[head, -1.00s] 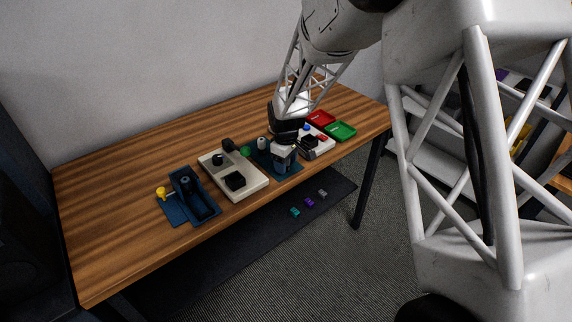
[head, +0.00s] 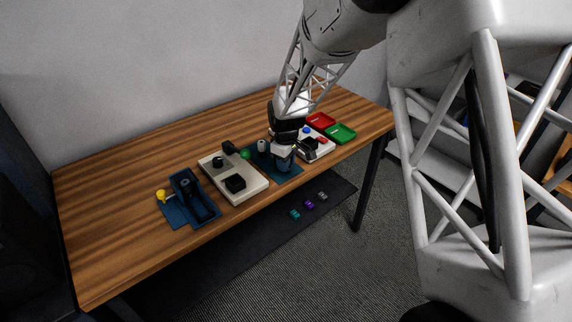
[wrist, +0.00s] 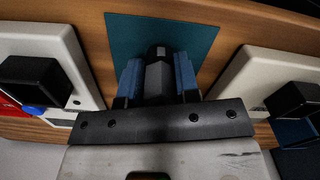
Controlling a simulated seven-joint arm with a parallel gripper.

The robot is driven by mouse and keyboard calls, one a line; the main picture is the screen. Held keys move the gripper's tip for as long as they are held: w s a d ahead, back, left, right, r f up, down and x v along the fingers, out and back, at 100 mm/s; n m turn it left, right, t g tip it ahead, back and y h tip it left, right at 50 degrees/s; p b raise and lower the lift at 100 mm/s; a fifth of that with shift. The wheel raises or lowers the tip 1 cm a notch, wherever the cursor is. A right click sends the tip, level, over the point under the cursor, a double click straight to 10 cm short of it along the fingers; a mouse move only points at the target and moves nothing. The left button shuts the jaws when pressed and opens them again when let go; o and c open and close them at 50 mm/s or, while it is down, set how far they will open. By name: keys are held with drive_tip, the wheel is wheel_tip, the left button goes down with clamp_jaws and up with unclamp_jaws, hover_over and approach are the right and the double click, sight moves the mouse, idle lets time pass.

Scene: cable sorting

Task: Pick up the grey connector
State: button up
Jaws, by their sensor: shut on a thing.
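My gripper (wrist: 158,78) points down over a teal mat (wrist: 190,38) between two white boxes. Its two blue fingers are shut on the grey connector (wrist: 158,76), a dark-topped grey piece standing between them in the wrist view. In the head view my gripper (head: 284,165) is low over the mat (head: 292,172), and I cannot make out the connector between its fingers. Whether the connector still touches the mat is not clear.
A white box (head: 250,186) with black blocks and a green button stands left of the mat, another white box (head: 322,152) right of it. A light grey cylinder (head: 262,145) stands close behind my gripper. Red (head: 320,120) and green (head: 341,133) trays lie farther right.

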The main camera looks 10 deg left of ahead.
drive_tip(key=shift+r, duration=0.55)
drive_tip(key=shift+s+d+r, duration=0.1)
drive_tip(key=shift+s+r, duration=0.2)
drive_tip(key=shift+r, duration=0.5)
drive_tip(key=s+d, duration=0.2)
drive_tip(key=s, duration=0.5)
drive_tip(key=s+d+r, duration=0.1)
drive_tip(key=s+d, duration=0.2)
drive_tip(key=s, duration=0.4)
drive_tip(key=shift+s+d+r, duration=0.15)
drive_tip(key=shift+s, duration=0.1)
drive_tip(key=shift+r, duration=0.1)
drive_tip(key=shift+r, duration=2.4)
